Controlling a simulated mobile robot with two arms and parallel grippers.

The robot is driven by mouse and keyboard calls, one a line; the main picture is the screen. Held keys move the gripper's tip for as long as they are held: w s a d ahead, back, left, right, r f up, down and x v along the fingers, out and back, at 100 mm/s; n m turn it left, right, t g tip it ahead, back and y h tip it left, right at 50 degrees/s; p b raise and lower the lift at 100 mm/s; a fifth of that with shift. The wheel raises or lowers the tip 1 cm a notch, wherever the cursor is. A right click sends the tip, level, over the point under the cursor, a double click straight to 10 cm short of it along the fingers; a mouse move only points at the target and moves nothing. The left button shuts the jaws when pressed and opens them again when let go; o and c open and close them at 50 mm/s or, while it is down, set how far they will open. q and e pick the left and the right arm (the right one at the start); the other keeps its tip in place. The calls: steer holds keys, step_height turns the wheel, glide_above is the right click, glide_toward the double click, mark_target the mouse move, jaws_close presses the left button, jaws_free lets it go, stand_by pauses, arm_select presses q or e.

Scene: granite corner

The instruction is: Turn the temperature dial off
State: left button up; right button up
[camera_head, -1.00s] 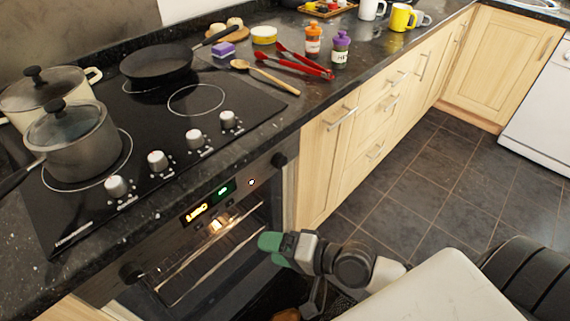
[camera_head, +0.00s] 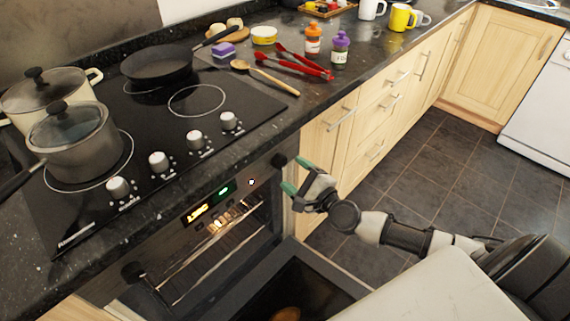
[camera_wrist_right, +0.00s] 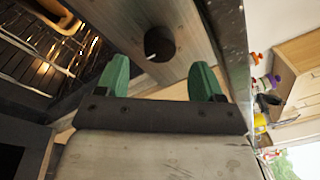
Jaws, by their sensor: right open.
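The oven's control panel carries two black dials: a right dial (camera_head: 279,160) near the panel's right end and a left dial (camera_head: 133,271). Labels are too small to read, so I cannot tell which sets temperature. My right gripper (camera_head: 297,175) is open and empty just in front of the right dial. In the right wrist view, the dial (camera_wrist_right: 160,43) with a pale mark lies ahead, between the directions of the two green fingertips (camera_wrist_right: 160,78), apart from them. My left gripper is not in view.
The oven door (camera_head: 318,274) is open and lowered below my right arm, with a brown item (camera_head: 287,314) above or on it. The oven inside is lit. The hob above has several silver knobs (camera_head: 195,140), a lidded pot (camera_head: 75,140) and a pan (camera_head: 157,62).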

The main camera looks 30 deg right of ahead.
mark_target(282, 164)
steer(key=shift+x, duration=2.05)
steer(key=shift+a, duration=0.1)
steer(key=shift+c, duration=0.5)
steer(key=c, duration=0.8)
